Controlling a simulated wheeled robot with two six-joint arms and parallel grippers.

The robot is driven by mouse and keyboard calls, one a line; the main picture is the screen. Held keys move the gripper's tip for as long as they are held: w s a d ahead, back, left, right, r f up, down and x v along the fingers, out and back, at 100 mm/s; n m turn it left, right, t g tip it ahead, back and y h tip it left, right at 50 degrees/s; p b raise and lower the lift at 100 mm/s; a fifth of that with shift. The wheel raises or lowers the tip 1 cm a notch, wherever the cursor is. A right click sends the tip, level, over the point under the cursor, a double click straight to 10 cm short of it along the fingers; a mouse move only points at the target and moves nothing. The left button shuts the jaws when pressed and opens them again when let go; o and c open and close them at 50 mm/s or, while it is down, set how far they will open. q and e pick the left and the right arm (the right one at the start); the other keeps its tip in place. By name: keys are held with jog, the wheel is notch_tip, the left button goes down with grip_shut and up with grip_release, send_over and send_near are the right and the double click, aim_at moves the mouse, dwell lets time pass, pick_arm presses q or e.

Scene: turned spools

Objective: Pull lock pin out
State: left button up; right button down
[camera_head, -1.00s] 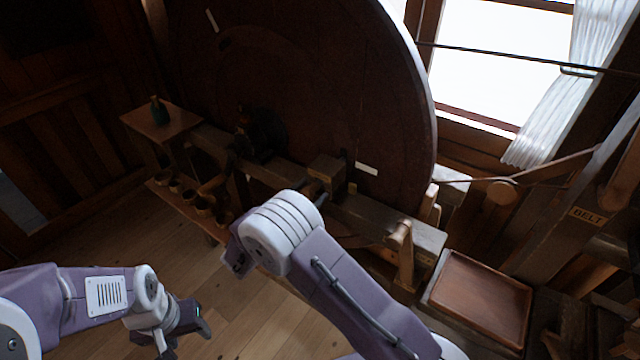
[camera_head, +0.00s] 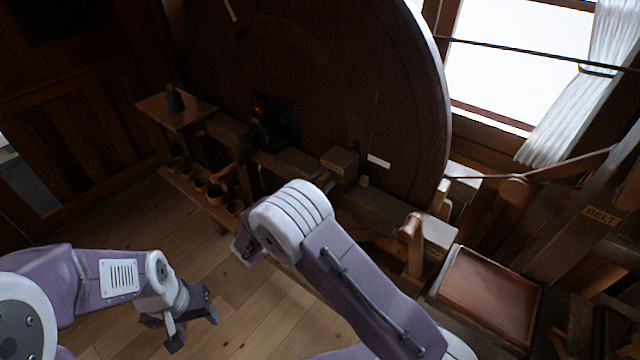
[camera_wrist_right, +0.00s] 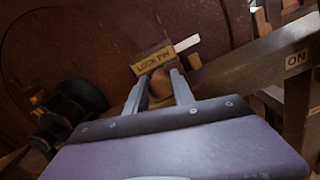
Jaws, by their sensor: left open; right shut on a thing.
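The lock pin (camera_wrist_right: 160,84) shows in the right wrist view as a round brown wooden knob in front of a block with a "LOCK PIN" label (camera_wrist_right: 153,59). My right gripper (camera_wrist_right: 158,82) is shut on this knob, with one finger on each side. The pin's shaft is hidden. My left gripper (camera_head: 194,328) is open and empty over the floor at lower left.
A large dark wheel (camera_head: 330,85) rises behind the beam (camera_head: 385,210). A shelf with several small pots (camera_head: 198,184) stands left of it. A brown tray (camera_head: 490,288) and a "BELT" lever (camera_head: 600,215) are on the right. Open floor (camera_head: 120,230) lies at left.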

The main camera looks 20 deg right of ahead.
dwell(0.9)
jog(key=shift+v, duration=1.55)
jog(key=c, duration=1.1)
grip_release()
jog(key=shift+w+f, duration=0.1)
jog(key=shift+f, duration=0.1)
jog(key=shift+o, duration=0.2)
